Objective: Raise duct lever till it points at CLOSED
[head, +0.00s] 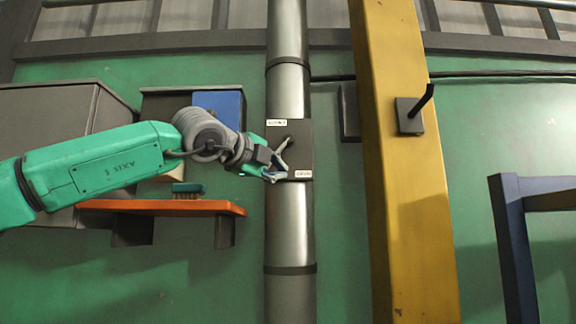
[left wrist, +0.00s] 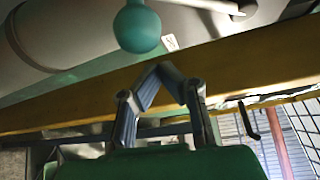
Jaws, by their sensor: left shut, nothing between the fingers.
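The duct (head: 290,222) is a vertical grey pipe with dark bands. A dark lever plate (head: 302,150) on it has a white label at the top and another at the bottom; the lettering is too small to read surely. The lever's direction is hard to tell, as my left gripper (head: 280,172) covers part of the plate. In the left wrist view a round teal knob (left wrist: 137,28) shows just beyond my left gripper (left wrist: 168,68), whose fingertips are together and empty. The knob looks apart from the fingers. My right gripper is out of view.
A yellow column (head: 398,230) with a black hook stands right of the duct. An orange shelf (head: 165,206) with a brush (head: 188,189) and grey cabinets are on the left. A dark blue frame (head: 512,245) stands at lower right.

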